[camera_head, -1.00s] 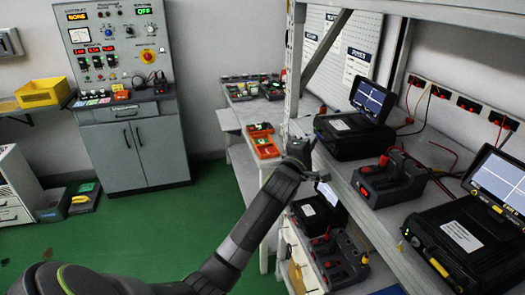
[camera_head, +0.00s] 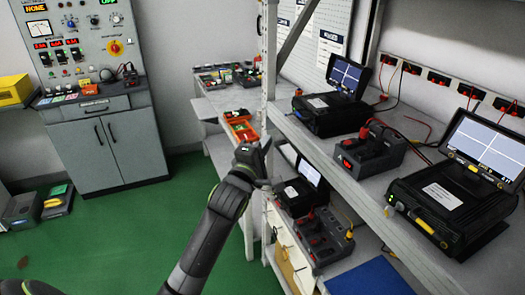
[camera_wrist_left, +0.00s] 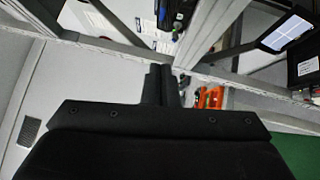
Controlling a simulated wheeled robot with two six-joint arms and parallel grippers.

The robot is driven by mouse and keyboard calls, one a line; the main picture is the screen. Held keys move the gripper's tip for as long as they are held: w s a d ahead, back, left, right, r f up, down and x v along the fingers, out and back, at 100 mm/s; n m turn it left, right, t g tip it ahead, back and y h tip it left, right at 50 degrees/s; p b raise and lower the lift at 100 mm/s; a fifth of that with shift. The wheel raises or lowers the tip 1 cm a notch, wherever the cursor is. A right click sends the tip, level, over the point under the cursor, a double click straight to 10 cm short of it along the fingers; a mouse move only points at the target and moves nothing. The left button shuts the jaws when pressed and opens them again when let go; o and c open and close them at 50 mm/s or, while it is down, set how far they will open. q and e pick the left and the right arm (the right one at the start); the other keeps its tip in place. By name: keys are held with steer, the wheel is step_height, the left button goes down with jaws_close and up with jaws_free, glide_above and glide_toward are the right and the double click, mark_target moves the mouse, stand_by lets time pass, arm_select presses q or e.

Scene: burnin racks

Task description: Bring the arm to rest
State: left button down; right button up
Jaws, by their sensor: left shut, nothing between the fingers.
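My left arm rises from the bottom of the head view. Its dark left gripper (camera_head: 255,158) is in front of the end post of the grey rack (camera_head: 268,60), left of the shelf's near end. In the left wrist view its two black fingers (camera_wrist_left: 161,84) lie together, with nothing between them. I cannot tell whether the gripper touches the rack. My right gripper is not in view.
The rack shelf (camera_head: 345,185) carries black testers with screens (camera_head: 455,205) and a charger-like unit (camera_head: 372,152). A lower shelf holds more units and a blue mat (camera_head: 370,278). An orange tray (camera_head: 241,130) lies on the bench behind. Green floor (camera_head: 130,230) is open at left.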

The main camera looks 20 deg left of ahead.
arm_select(q)
step_height(320, 180, down, 23)
steer(key=s+a+m+g, duration=0.1)
steer(key=a+m+g, duration=0.2)
steer(key=m+g, duration=0.2)
steer(key=s+a+f+m+g, duration=0.1)
steer(key=s+f+m+g, duration=0.1)
steer(key=s+f, duration=0.35)
steer(key=s+f+m+g+y, duration=0.1)
steer(key=s+f, duration=0.1)
steer(key=f, duration=0.7)
steer(key=s+a+f+m+g, duration=0.15)
steer(key=s+f, duration=0.25)
steer(key=f, duration=0.4)
steer(key=s+f+m+g, duration=0.5)
steer(key=s+f, duration=1.1)
steer(key=s, duration=0.4)
steer(key=s+d+f+m+g, duration=0.1)
steer(key=s+f+m+g, duration=0.1)
steer(key=s, duration=0.8)
steer(key=s+f+m+g, duration=0.1)
steer(key=s+f+m, duration=0.2)
steer(key=s, duration=0.8)
steer(key=shift+s+d+f+g+h, duration=0.3)
steer(key=shift+d+f+g, duration=0.05)
steer(key=shift+f, duration=0.35)
steer(key=shift+w, duration=0.1)
